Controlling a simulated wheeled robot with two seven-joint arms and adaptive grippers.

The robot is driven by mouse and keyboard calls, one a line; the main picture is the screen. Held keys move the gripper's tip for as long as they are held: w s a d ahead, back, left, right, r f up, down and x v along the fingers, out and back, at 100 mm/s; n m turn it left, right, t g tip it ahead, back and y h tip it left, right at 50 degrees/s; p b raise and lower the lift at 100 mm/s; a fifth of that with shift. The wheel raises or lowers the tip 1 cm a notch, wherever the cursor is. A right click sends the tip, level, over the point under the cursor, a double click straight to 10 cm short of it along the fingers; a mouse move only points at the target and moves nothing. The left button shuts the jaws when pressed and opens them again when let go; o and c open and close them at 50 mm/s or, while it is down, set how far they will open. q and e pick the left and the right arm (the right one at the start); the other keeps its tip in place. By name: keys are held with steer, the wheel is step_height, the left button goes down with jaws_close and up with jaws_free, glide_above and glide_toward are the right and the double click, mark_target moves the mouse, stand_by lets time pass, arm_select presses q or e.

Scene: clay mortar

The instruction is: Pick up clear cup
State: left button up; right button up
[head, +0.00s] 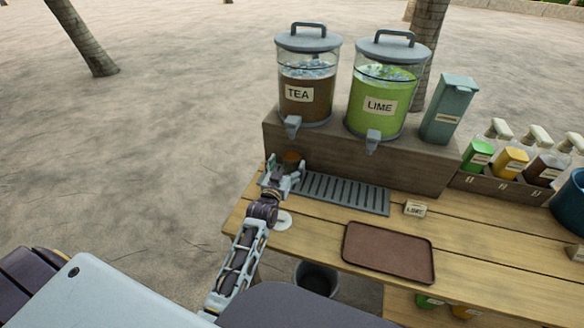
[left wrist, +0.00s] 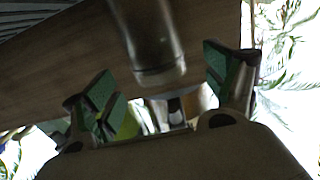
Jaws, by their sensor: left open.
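A see-through cup (left wrist: 148,38) stands in front of the wooden riser in the left wrist view, which appears upside down. Its rim faces the dispenser tap (left wrist: 178,108). In the head view a small orange-brown round top, likely the same cup (head: 291,158), shows just behind my left gripper, below the tea dispenser's tap. My left gripper (head: 284,175) is open; its green-padded fingers (left wrist: 165,85) lie on either side of the cup's line, apart from it. The lower part of the cup is hidden in the head view. My right gripper is not in view.
The tea dispenser (head: 305,92) and lime dispenser (head: 383,100) stand on the riser (head: 420,165). A slatted drip tray (head: 345,194) lies right of my left gripper. A white disc (head: 281,221), lime sign (head: 415,209) and brown tray (head: 388,253) are on the counter.

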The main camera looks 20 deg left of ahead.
mark_target(289, 161)
arm_select(q)
steer(key=shift+w, duration=0.15)
steer(key=shift+w+r, duration=0.15)
steer(key=shift+w, duration=0.6)
steer(key=shift+w+r, duration=0.1)
steer(key=shift+w, duration=1.45)
steer(key=shift+w+a, duration=0.1)
steer(key=shift+w, duration=0.05)
jaws_close()
steer(key=shift+r, duration=0.1)
